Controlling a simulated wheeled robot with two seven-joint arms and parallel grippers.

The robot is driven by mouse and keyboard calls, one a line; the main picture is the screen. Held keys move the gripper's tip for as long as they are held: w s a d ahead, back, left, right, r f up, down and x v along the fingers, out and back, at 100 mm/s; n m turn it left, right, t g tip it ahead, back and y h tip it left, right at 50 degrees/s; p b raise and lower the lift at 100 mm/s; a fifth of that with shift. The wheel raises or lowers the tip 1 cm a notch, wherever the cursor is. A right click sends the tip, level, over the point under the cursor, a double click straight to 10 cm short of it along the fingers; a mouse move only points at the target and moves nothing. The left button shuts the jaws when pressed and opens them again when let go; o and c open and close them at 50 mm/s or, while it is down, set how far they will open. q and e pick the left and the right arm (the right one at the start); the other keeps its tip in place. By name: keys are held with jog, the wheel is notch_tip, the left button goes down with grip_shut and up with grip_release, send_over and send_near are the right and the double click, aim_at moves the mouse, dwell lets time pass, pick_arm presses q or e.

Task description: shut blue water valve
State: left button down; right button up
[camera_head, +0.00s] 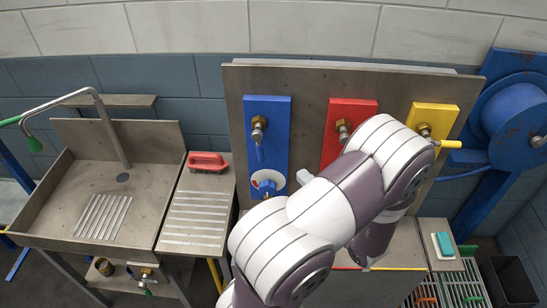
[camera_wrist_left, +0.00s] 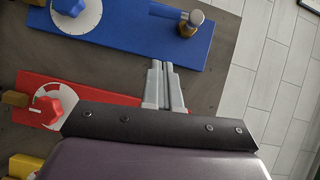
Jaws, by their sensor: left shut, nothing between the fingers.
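The blue panel (camera_head: 279,112) is mounted on the upright metal board. It carries a brass fitting (camera_head: 258,128) with a blue piece hanging below it, and lower down a white dial with a blue knob (camera_head: 267,187). In the left wrist view the blue knob (camera_wrist_left: 70,6) is cut by the top edge. My left gripper (camera_head: 303,177) is shut and empty, just right of the blue panel, beside the dial. In the left wrist view the closed fingers (camera_wrist_left: 160,66) point at the panel's edge, between knob and fitting (camera_wrist_left: 190,22). My right gripper is not in view.
A red panel (camera_head: 343,110) and a yellow panel (camera_head: 440,116) stand to the right, partly hidden by my left arm. The red knob (camera_wrist_left: 48,103) is near my wrist. A sink (camera_head: 75,200) and a red brush (camera_head: 207,160) are at left, a blue reel (camera_head: 515,110) at right.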

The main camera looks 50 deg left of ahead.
pick_arm(q)
jog(key=p, duration=0.2)
send_near(263, 153)
jog(key=w+a, duration=0.3)
jog(key=w, duration=0.1)
jog(key=s+a, duration=0.1)
jog(key=s+a+p, duration=0.1)
jog(key=a, duration=0.1)
jog(key=shift+a+f, duration=0.25)
jog(key=shift+s+a+f+m+y, duration=0.3)
jog(key=shift+s+a+f+m, duration=0.1)
jog(key=shift+s+m, duration=0.1)
jog(key=shift+r, duration=0.25)
